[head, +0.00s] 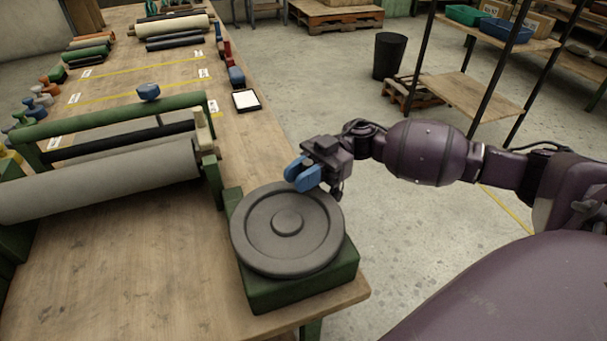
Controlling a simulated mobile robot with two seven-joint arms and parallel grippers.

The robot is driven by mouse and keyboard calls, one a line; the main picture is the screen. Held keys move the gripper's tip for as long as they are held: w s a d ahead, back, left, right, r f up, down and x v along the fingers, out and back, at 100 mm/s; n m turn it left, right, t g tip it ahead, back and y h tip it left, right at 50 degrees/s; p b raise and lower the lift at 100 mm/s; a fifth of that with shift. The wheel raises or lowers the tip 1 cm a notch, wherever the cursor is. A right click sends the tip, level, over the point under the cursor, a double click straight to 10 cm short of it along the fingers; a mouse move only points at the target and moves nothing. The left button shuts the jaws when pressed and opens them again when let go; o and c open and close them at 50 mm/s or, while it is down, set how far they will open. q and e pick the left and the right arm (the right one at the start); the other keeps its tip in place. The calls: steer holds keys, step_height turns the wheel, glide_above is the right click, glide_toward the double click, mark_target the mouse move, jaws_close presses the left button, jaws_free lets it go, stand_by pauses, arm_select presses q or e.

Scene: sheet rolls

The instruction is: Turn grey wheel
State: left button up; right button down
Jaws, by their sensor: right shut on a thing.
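The grey wheel (263,232) is a round disc with a raised hub. It lies flat on a green base (296,289) at the right front corner of the wooden table. My right gripper (297,181), with blue fingertips, is at the far right rim of the wheel, shut on it. The exact contact between the fingers and the rim is partly hidden. My left gripper does not show.
A green frame with a grey roll (110,181) stands left of the wheel on the table (120,290). A tablet-like white pad (246,99) lies behind. A shelf rack (465,95) and a black bin (389,55) stand on the floor beyond. The table's front middle is clear.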

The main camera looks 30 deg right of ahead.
steer(key=shift+a, duration=0.1)
steer(key=c, duration=1)
jaws_free()
steer(key=d, duration=0.3)
steer(key=w+d, duration=0.1)
steer(key=d, duration=0.6)
steer(key=shift+w+d+b, duration=0.2)
steer(key=shift+d+b, duration=0.1)
steer(key=shift+d, duration=0.1)
